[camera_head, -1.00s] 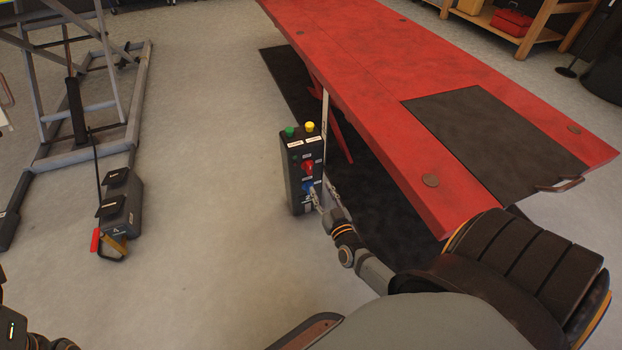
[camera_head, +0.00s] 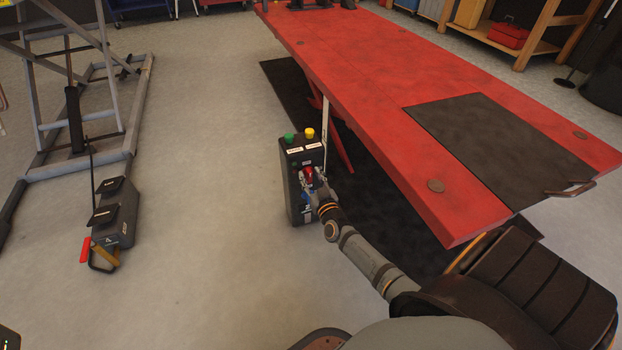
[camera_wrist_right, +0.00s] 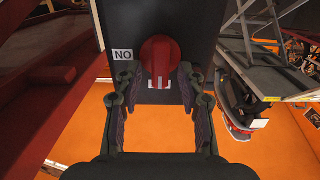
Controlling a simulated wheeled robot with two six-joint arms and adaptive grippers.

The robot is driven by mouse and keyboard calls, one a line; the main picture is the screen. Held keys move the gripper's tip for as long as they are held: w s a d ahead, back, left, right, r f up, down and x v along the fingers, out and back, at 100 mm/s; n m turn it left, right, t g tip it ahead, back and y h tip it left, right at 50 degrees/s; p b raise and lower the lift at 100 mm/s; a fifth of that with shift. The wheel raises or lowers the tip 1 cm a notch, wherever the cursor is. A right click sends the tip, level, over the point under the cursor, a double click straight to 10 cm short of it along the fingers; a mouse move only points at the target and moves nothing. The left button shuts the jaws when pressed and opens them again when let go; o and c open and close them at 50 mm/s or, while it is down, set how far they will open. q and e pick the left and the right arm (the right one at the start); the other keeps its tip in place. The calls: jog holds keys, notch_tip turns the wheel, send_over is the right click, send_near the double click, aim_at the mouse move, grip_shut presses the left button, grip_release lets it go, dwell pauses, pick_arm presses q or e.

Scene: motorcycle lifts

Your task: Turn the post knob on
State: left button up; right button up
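The post is a dark upright control box (camera_head: 296,207) beside the red lift table. A green button (camera_head: 289,138) and a yellow button (camera_head: 309,133) sit on its top, and a red knob (camera_head: 308,172) is on its front face. My left gripper is out of view.
The red lift table (camera_head: 400,85) stands right of the post, above a black mat (camera_head: 370,215). A grey lift frame (camera_head: 80,165) with a pedal unit (camera_head: 112,215) stands at left. The floor between them is clear.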

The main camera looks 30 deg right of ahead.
jog(key=shift+c, duration=0.4)
grip_shut()
jog(key=m, duration=0.2)
jog(key=shift+d+m, duration=0.15)
jog(key=shift+m, duration=0.25)
jog(key=m, duration=0.5)
jog(key=f+m+b, duration=0.1)
jog(key=m, duration=0.4)
jog(key=d+m+b, duration=0.1)
jog(key=m, duration=0.3)
jog(key=shift+s+f+m, duration=0.2)
jog(key=shift+m, duration=0.2)
